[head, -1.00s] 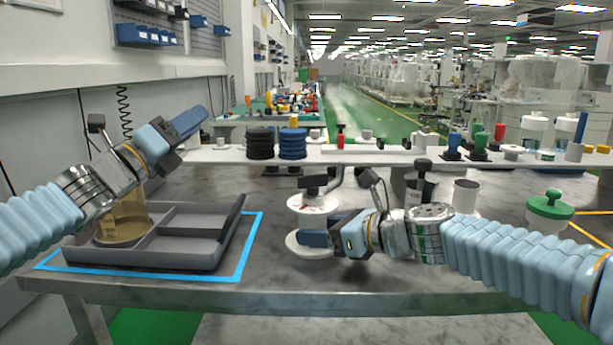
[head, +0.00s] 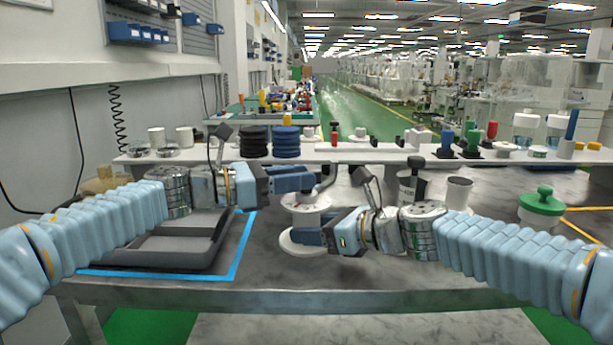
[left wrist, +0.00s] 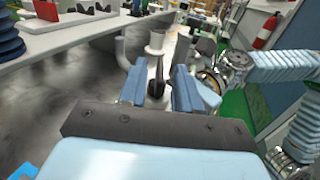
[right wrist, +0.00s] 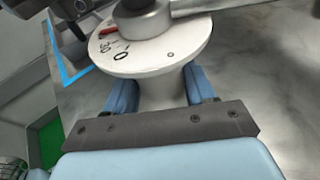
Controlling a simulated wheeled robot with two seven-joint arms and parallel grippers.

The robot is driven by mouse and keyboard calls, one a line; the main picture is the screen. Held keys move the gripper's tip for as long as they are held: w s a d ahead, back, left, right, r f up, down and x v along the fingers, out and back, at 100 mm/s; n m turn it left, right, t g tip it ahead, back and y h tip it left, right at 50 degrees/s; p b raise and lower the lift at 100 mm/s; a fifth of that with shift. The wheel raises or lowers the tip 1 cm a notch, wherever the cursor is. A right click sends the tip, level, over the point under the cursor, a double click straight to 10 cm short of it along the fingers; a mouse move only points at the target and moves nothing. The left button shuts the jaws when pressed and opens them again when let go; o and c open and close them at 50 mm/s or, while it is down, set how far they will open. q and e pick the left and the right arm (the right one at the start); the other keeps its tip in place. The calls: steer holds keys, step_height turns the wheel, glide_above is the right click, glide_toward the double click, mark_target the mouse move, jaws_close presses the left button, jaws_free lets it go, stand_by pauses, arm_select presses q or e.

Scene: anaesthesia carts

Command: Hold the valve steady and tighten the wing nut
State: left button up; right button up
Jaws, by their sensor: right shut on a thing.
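The valve (head: 300,198) is a white spool-shaped body standing on the grey table. In the right wrist view its round top flange (right wrist: 150,52) carries dial marks, a red mark and a grey hub. My right gripper (head: 312,236) is shut on the valve's narrow neck (right wrist: 165,92), one finger on each side. My left gripper (head: 308,179) is above the valve, pointing right, with its fingers apart. In the left wrist view a dark narrow part (left wrist: 157,78) shows between its fingers; I cannot tell if they touch it. The wing nut is largely hidden by the left gripper in the head view.
A grey divided tray (head: 180,252) lies at the left within blue tape. A white shelf (head: 370,154) with several parts runs along the back.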

arm_select(q)
steer(key=shift+x, duration=1.1)
steer(key=shift+c, duration=0.3)
jaws_close()
steer(key=shift+m+g, duration=0.4)
steer(key=shift+g, duration=0.2)
steer(key=m+g, duration=0.3)
steer(key=g, duration=0.1)
steer(key=m+g, duration=0.2)
steer(key=g, duration=0.3)
steer(key=shift+w+m+h, duration=0.15)
steer(key=shift+m+h, duration=0.15)
steer(key=shift+m, duration=0.1)
steer(key=shift+m+g, duration=0.3)
steer(key=shift+g, duration=0.5)
